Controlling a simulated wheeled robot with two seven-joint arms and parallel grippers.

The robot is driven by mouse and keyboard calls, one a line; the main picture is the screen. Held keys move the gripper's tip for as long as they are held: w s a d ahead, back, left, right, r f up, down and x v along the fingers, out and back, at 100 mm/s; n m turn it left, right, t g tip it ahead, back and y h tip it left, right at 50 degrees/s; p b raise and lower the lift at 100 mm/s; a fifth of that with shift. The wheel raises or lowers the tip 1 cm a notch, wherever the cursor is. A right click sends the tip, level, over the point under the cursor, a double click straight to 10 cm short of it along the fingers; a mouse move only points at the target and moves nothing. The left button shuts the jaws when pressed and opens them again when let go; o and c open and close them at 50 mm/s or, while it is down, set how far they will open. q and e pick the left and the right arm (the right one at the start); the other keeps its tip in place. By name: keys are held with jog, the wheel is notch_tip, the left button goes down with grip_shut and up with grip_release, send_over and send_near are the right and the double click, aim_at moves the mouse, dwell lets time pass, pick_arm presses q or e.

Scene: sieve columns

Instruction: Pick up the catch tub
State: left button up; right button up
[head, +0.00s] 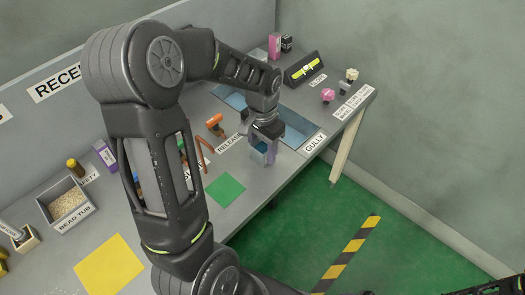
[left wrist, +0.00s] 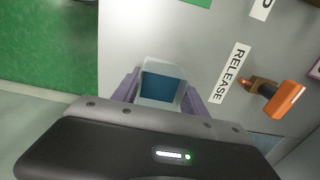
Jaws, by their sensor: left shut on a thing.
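The catch tub (left wrist: 160,85) is a small pale, see-through tub with blue inside. In the left wrist view it sits between the two purple fingers of my left gripper (left wrist: 158,97), which is shut on it. In the head view my left gripper (head: 264,146) points down near the front edge of the bench, left of the gully, and the tub (head: 258,157) shows partly between its fingers. I cannot tell whether the tub touches the bench. My right gripper is not seen; only dark arm parts show at the bottom right.
The gully (head: 298,126) is a blue trough beside the tub. An orange-handled release valve (head: 214,123) stands behind it to the left. A green square (head: 225,189), yellow square (head: 108,265) and bead tub (head: 66,203) lie further left. Green floor lies beyond the bench edge.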

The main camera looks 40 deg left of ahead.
pick_arm(q)
jog(key=shift+c, duration=0.9)
notch_tip(320, 180, up, 10)
jog(key=p, duration=0.1)
jog(key=shift+p, duration=0.3)
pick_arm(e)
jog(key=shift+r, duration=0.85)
pick_arm(q)
jog(key=w+d+r, duration=0.2)
jog(key=w+d, duration=0.4)
jog(key=d, duration=0.1)
jog(key=w+d+r+n, duration=0.1)
jog(key=w+d+r, duration=0.2)
jog(key=w+d, duration=0.3)
jog(key=d, duration=0.2)
jog(key=shift+w+d+r, duration=0.3)
jog(key=shift+r, duration=0.05)
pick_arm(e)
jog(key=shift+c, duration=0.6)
